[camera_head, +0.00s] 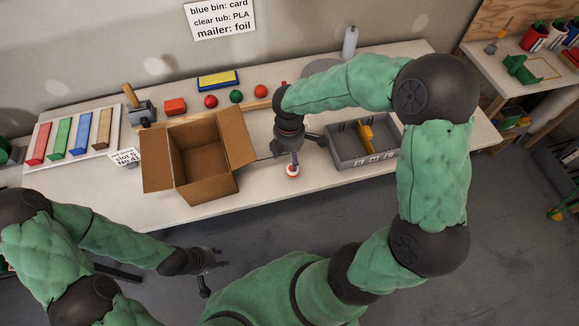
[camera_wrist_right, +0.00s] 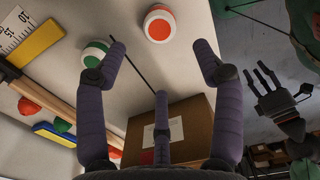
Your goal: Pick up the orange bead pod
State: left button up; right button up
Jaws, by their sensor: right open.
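The orange bead pod, a round white-rimmed pod with an orange top, stands near the table's front edge in the head view (camera_head: 292,171). In the right wrist view the orange pod (camera_wrist_right: 159,24) lies beyond the fingertips, between their lines and apart from them. My right gripper (camera_head: 302,150) is open and empty above the table beside the pod; its spread fingers show in the wrist view (camera_wrist_right: 159,52). A green-topped white pod (camera_wrist_right: 95,51) is close to one fingertip there; my gripper hides it in the head view. My left gripper (camera_head: 211,270) is open and empty in front of the table.
An open cardboard box (camera_head: 208,190) stands left of my right gripper. A grey divided tray (camera_head: 345,150) with a yellow piece stands to the right. Red, green and orange balls (camera_head: 236,96) lie at the back. A wooden strip runs behind the box.

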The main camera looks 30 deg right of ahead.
aim_at(290, 168)
notch_tip(290, 168, down, 4)
jog(key=shift+r+b, duration=0.2)
jog(key=shift+b, duration=0.2)
jog(key=shift+s+d+f, duration=0.1)
jog(key=shift+d+f, duration=0.1)
jog(key=shift+f, duration=0.2)
jog(key=f, duration=0.1)
jog(key=f+b, duration=0.1)
jog(key=f, duration=0.2)
jog(key=shift+s+d+f+b, duration=0.2)
jog(key=shift+s+d+b, duration=0.05)
jog(key=shift+d+b, duration=0.15)
jog(key=shift+a, duration=0.1)
jog(key=shift+c, duration=0.3)
jog(key=c, duration=1.2)
